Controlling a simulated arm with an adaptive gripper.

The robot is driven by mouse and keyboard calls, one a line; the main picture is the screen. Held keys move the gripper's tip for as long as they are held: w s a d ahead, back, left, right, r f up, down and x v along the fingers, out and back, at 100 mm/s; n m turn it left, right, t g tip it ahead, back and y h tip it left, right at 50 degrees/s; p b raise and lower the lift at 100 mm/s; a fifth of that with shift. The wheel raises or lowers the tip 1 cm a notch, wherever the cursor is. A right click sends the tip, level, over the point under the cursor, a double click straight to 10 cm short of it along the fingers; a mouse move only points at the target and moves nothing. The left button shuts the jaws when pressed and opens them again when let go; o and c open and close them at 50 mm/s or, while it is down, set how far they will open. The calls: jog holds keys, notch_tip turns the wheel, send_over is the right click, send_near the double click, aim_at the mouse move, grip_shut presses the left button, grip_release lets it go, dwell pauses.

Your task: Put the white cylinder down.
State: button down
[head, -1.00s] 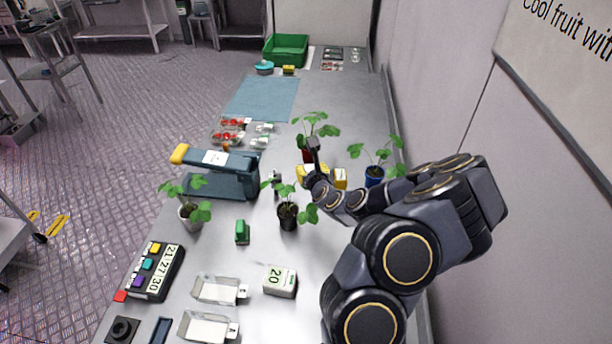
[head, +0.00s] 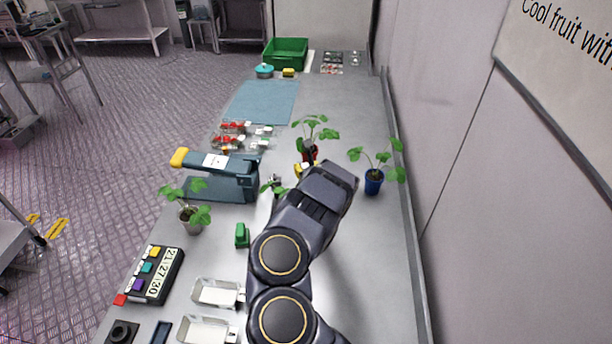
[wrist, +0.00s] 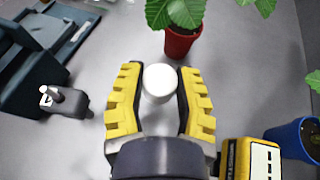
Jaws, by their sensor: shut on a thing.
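The white cylinder (wrist: 160,83) is between the two yellow fingers of my gripper (wrist: 160,92) in the wrist view. My gripper is shut on it, and its round white top faces the camera. The grey table shows around it; I cannot tell whether its base touches the table. In the head view the cylinder is hidden, and my arm covers most of my gripper.
A plant in a red pot (wrist: 181,42) stands just beyond the cylinder. A blue pot (wrist: 298,139) and a yellow block with a white label (wrist: 252,158) are at the right. A dark blue-grey device (head: 225,180) stands left. A small grey item (wrist: 66,102) lies nearby.

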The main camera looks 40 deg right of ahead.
jog(key=shift+w+d+f, duration=0.35)
jog(key=shift+w+f, duration=0.15)
jog(key=shift+f, duration=1.8)
jog(key=shift+f, duration=0.1)
jog(key=c, duration=0.8)
grip_release()
jog(key=shift+s+a+r, duration=0.1)
jog(key=shift+s+r, duration=0.3)
jog(key=shift+r, duration=0.05)
jog(key=v, duration=0.3)
jog(key=shift+s+a+f, duration=0.15)
jog(key=shift+s+f, duration=0.05)
jog(key=shift+s, duration=0.15)
jog(key=shift+s+a+r, duration=0.2)
jog(key=shift+s+r, duration=0.05)
jog(key=shift+v, duration=3.35)
